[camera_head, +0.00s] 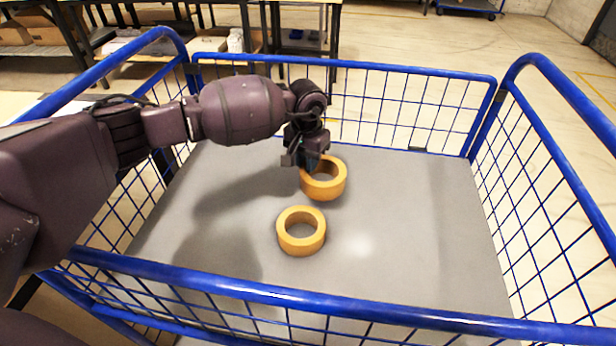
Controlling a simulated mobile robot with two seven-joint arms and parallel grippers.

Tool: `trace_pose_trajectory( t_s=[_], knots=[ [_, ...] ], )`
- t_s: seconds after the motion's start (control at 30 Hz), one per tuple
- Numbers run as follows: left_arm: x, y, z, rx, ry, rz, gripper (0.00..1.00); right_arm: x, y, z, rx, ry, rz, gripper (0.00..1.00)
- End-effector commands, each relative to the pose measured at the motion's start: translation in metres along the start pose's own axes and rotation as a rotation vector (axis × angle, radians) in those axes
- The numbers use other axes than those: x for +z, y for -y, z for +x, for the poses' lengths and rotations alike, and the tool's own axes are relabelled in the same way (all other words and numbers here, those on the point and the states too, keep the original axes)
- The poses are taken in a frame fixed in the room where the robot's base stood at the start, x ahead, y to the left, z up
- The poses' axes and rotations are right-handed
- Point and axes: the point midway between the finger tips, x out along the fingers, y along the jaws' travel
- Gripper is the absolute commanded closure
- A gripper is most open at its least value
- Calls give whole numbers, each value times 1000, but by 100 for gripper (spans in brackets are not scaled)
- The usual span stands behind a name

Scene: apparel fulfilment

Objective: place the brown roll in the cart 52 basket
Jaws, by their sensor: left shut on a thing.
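The cart basket (420,230) has blue rails, wire mesh sides and a grey floor. I cannot tell whether this held roll touches the floor. A second roll (316,239) of the same colour lies flat on the basket floor, nearer to me and slightly left. The gripper fingertips are partly hidden by the wrist and roll. No cart number is readable. My right gripper is not in view.
The blue front rail (330,303) and the side rails surround the basket. Its floor is clear on the right. Workbenches with boxes stand behind at the upper left, and a blue trolley (468,6) is far back.

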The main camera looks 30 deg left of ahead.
Motion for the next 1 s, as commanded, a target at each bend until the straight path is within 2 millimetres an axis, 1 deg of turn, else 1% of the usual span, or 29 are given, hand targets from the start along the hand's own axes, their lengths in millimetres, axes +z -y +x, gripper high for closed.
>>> trace_pose_trajectory(
  t_s=[0.07, 0.13, 0.27, 0.3, 0.4, 0.47, 0.6, 0.73, 0.87, 0.9, 0.97, 1.0],
  knots=[
    [0, 0, 4, 1, -1, 0, 100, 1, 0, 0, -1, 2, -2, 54],
    [0, 0, 12, 0, 1, 0, 100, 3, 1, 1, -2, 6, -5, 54],
    [1, 0, 34, 1, 6, -2, 100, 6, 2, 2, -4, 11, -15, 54],
    [1, 0, 42, 1, 6, -2, 100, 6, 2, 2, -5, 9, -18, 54],
    [1, 0, 55, 1, 5, -2, 100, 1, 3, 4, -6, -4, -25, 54],
    [0, 0, 57, 1, 3, -1, 100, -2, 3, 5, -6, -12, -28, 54],
    [0, 0, 55, 0, -2, -1, 100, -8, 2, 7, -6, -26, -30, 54],
    [0, 0, 55, 0, -2, -1, 100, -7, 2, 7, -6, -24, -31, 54],
    [0, 0, 60, 0, 0, -1, 100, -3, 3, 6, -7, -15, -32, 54],
    [0, 0, 59, -1, 0, -1, 73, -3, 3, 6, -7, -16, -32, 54],
    [0, 0, 58, -1, 0, -1, 64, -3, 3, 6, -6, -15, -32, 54],
    [0, 0, 58, -1, -1, -1, 58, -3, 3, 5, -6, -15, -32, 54]
  ],
)
